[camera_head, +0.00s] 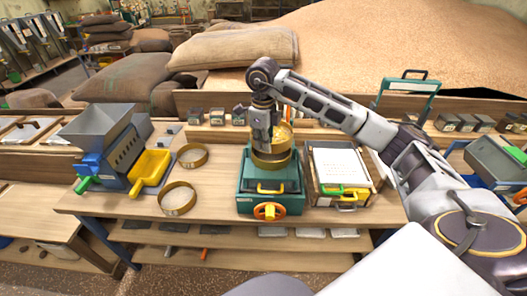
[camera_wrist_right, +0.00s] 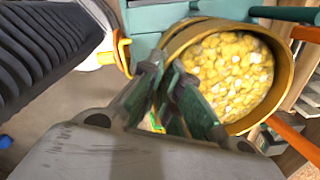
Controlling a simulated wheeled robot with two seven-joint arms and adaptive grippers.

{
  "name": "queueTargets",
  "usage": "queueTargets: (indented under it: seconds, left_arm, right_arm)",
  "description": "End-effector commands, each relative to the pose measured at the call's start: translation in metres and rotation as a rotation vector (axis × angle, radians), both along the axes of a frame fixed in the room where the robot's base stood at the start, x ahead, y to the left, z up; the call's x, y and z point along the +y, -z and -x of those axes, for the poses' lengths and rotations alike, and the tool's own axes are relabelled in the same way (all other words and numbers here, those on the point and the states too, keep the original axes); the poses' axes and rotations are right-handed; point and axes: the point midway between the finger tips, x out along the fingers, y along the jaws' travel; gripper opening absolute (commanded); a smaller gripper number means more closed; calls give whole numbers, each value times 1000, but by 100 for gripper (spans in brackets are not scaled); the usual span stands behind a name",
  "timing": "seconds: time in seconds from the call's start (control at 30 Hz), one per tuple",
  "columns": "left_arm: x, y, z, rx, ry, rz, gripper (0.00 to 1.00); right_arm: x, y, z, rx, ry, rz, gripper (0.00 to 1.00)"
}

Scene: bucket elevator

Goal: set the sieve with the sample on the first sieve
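The sieve with the sample (camera_wrist_right: 268,121) is a round brass ring full of yellow kernels in the right wrist view; in the head view the kernels (camera_head: 284,134) show beside my gripper. My right gripper (camera_wrist_right: 165,72) has its two fingers on either side of the sieve's near wall, pinching it. In the head view my right gripper (camera_head: 263,148) points down and partly hides this sieve. The first sieve (camera_head: 271,163), a brass ring, sits on the green shaker box (camera_head: 252,184) directly below. I cannot tell whether the two rings touch. My left gripper is out of view.
Two empty brass rings, one behind (camera_head: 193,156) and one in front (camera_head: 178,198), lie left of the shaker. A grey hopper machine (camera_head: 105,130) with a yellow tray (camera_head: 151,170) stands further left. A white-topped box (camera_head: 340,167) stands close on the right.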

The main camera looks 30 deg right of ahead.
Motion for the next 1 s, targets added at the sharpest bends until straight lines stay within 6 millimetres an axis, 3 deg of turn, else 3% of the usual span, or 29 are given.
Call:
queueTargets:
  seconds: [0.5, 0.93, 1.0]
  left_arm:
    - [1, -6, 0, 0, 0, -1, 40]
    - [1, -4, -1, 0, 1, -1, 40]
    - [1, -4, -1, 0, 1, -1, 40]
  right_arm:
    - [0, 35, 0, -1, 0, 0, 0]
    - [0, 39, 0, -1, 0, 0, 0]
    - [0, 39, 0, 0, 0, 0, 13]
